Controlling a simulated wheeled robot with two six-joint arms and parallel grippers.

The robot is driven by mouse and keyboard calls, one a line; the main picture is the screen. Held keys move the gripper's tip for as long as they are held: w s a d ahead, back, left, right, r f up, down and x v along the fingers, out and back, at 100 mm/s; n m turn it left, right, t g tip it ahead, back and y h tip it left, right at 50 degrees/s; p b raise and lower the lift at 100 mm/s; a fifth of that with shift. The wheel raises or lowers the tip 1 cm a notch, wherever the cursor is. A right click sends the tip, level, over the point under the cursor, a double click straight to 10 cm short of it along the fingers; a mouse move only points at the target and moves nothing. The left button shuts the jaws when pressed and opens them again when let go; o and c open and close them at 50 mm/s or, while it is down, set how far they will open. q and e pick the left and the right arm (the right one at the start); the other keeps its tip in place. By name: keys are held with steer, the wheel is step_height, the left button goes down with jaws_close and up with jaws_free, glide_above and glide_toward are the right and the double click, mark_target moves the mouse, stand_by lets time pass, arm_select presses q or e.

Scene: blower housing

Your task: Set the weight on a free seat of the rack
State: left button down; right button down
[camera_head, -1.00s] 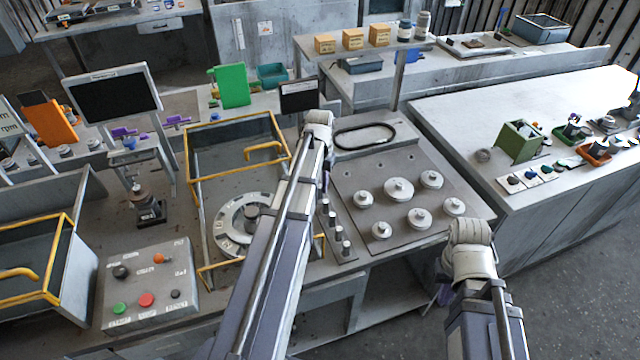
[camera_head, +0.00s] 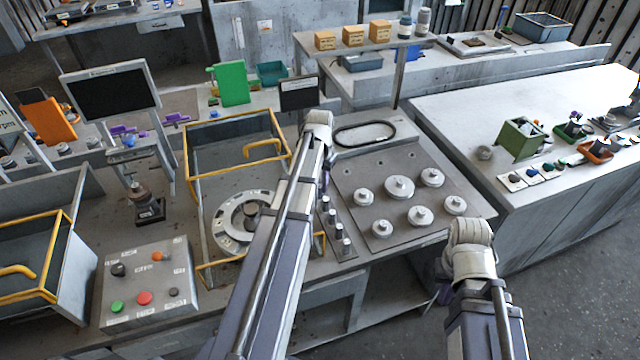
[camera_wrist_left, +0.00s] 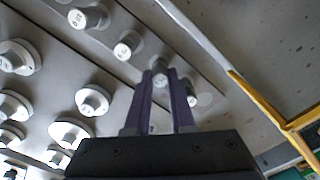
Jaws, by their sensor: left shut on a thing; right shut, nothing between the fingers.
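My left gripper (camera_wrist_left: 162,75) points down in the left wrist view, its purple fingers shut on a small grey cylindrical weight (camera_wrist_left: 159,92). A narrow rack strip (camera_wrist_left: 130,68) with a row of similar small weights lies beside and beneath the fingers. I cannot tell whether the held weight touches the strip. In the head view the strip shows just right of my left arm, with several weights (camera_head: 338,230) on it; the arm mostly hides the left gripper. My right gripper (camera_head: 440,293) is shut and empty, low in front of the bench and mostly hidden by its wrist.
A grey plate (camera_head: 380,172) with several larger round knobbed weights lies right of the strip. A yellow-edged guard frame (camera_head: 235,121) with a round dial stands left of my left arm. A button box (camera_head: 150,283) is at front left.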

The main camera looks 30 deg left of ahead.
arm_select(q)
steer(key=c, duration=0.7)
jaws_free()
steer(key=shift+r, duration=0.1)
steer(key=shift+r+p, duration=1.15)
steer(key=shift+p, duration=0.1)
step_height(320, 180, up, 5)
steer(key=p, duration=0.5)
steer(key=shift+r, duration=0.1)
